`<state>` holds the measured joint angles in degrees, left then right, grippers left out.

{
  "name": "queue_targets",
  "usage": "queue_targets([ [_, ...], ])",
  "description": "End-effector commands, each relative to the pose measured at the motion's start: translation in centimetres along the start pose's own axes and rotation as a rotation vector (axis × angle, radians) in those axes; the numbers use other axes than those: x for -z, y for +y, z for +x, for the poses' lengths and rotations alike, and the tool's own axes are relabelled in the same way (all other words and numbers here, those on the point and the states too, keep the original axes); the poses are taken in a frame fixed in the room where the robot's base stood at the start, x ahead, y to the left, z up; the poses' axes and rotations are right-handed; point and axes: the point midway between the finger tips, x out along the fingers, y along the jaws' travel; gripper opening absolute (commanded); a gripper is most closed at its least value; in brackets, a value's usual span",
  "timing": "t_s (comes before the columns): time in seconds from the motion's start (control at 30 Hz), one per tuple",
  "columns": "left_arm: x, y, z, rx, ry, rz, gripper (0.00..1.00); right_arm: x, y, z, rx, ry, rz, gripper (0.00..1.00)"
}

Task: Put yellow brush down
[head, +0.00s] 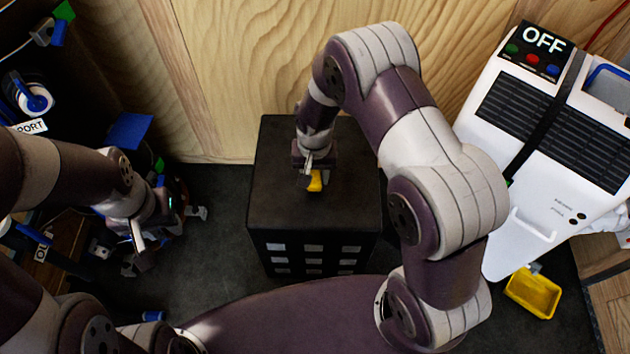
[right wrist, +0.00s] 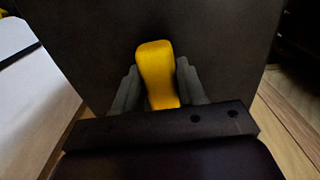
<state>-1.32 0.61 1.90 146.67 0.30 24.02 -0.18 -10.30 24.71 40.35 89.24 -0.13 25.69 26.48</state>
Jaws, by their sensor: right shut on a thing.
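The yellow brush (head: 315,181) is at the tip of my right gripper (head: 308,172), over the top of a black box (head: 270,160). In the right wrist view the brush's yellow part (right wrist: 156,70) stands between the two grey fingers of the right gripper (right wrist: 158,88), which is shut on it. I cannot tell whether the brush touches the box top. My left gripper (head: 138,240) hangs at the left above the dark floor, beside cluttered gear; its finger opening is unclear.
A white machine (head: 545,140) with an OFF panel (head: 538,50) stands at the right. A yellow tray (head: 533,293) lies on the floor below it. A wooden wall (head: 240,70) rises behind the box. Blue and green parts crowd the left side. Most of the box top is clear.

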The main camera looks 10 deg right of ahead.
Motion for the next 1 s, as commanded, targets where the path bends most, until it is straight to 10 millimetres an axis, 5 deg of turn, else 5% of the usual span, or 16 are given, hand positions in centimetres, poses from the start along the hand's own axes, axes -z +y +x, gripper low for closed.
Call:
queue_targets([
  [0.1,-0.2,0.0,1.5,0.000,0.000,0.000,0.36,0.0,0.0,2.6,0.000,-0.001,0.000,0.16],
  [0.47,-0.2,0.0,1.3,0.000,0.000,0.000,0.36,0.0,0.1,2.8,0.000,-0.001,0.000,0.16],
  [0.5,-0.2,0.0,1.3,0.000,0.000,0.000,0.36,0.0,0.1,2.8,0.000,-0.001,0.000,0.53],
  [0.53,-0.2,0.0,1.3,0.000,0.000,0.000,0.36,0.0,0.1,2.7,0.000,-0.001,0.000,0.63],
  [0.87,-0.1,0.0,1.1,0.000,0.000,0.000,0.36,0.0,0.1,2.3,0.000,0.001,0.000,0.66],
  [1.0,0.0,0.0,-0.4,0.000,0.000,0.000,0.36,0.1,0.0,-0.6,0.001,0.003,0.000,0.66],
])
